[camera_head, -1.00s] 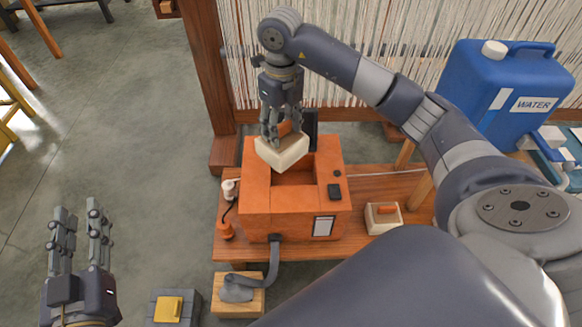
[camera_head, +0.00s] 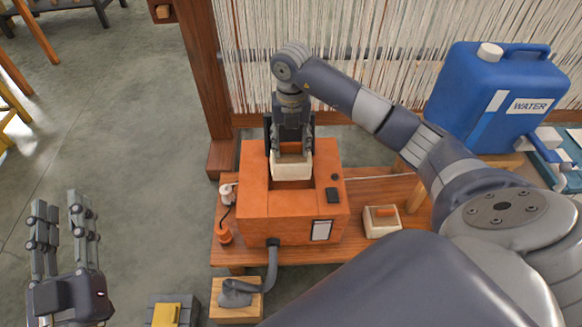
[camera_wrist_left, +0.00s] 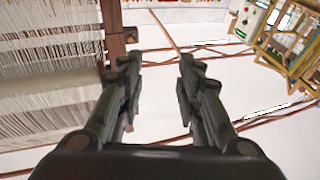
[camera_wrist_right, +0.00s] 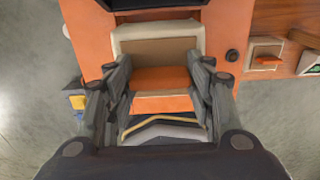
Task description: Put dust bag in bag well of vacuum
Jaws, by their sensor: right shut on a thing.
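The vacuum (camera_head: 253,188) is an orange box with an open bag well (camera_head: 291,184) in its top. The cream dust bag (camera_head: 292,166) is held at the well's far part, roughly square with it; I cannot tell how far its lower edge is inside. My right gripper (camera_head: 291,147) is above the vacuum. In the right wrist view its fingers (camera_wrist_right: 160,88) are shut on the bag's orange grip part (camera_wrist_right: 160,78), with the cream body (camera_wrist_right: 158,35) beyond. My left gripper (camera_head: 57,210) is open and empty over the floor at left; its spread fingers show in the left wrist view (camera_wrist_left: 158,62).
The vacuum stands on a wooden bench (camera_head: 345,248). A cream block with an orange top (camera_head: 382,221) lies to its right. A grey hose (camera_head: 270,270) runs to a wooden block (camera_head: 236,309) in front. A blue water jug (camera_head: 485,100) and loom threads (camera_head: 340,60) are behind.

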